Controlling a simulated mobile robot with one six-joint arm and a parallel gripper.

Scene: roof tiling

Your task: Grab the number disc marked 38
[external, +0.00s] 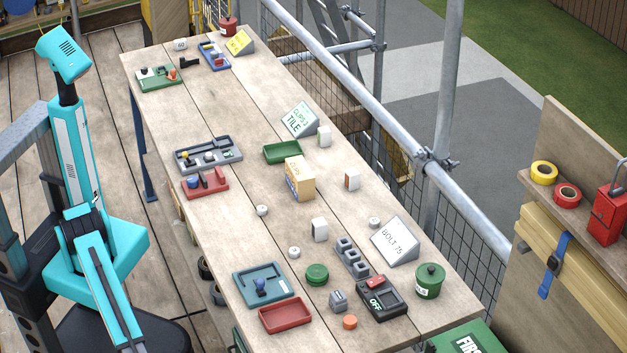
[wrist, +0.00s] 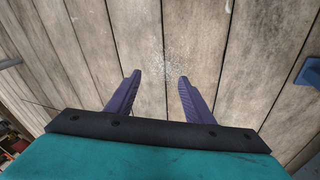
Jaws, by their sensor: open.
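Small round whitish discs lie on the plank table in the external view: one near the middle left (external: 262,210), one closer to the front (external: 294,252), and one left of the BOLT 75 sign (external: 375,222). Their markings are too small to read, so I cannot tell which is 38. My gripper (wrist: 158,80) shows in the wrist view with its two purple fingers apart and nothing between them. Bare wooden planks lie beyond the fingertips, and no disc shows there. I cannot make out the gripper in the external view.
The table (external: 225,245) holds a blue tray (external: 243,293), a red tray (external: 285,316), a grey slotted block (external: 352,257), a green lidded pot (external: 429,281) and a sign (external: 395,242). A blue edge (wrist: 308,73) shows at the right of the wrist view. Scaffold rails run along the table's far side.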

